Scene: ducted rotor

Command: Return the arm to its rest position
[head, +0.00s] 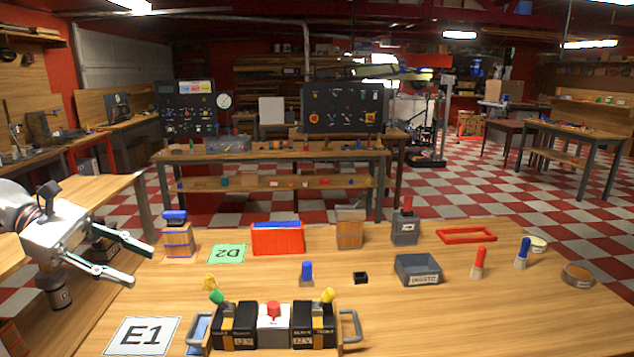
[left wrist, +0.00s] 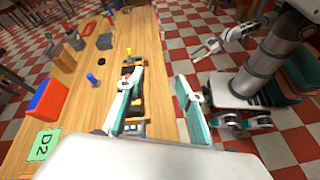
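My left gripper (head: 142,263) is at the left of the head view, beside the left part of the workbench (head: 450,325). Its two fingers are spread apart with nothing between them. In the left wrist view the left gripper (left wrist: 160,100) also shows open and empty, with the bench to its left and the checkered floor behind. My right gripper (left wrist: 208,48) shows small at the upper right of the left wrist view, away from the bench objects. I cannot tell whether its fingers are apart. The right arm is not in the head view.
Near the left gripper stand a wooden block with a blue top (head: 177,235), the D2 card (head: 228,253) and the E1 card (head: 142,336). A red bin (head: 277,239), a grey tray (head: 417,270) and a switch box (head: 273,325) with handles stand on the bench. The bench's right front is clear.

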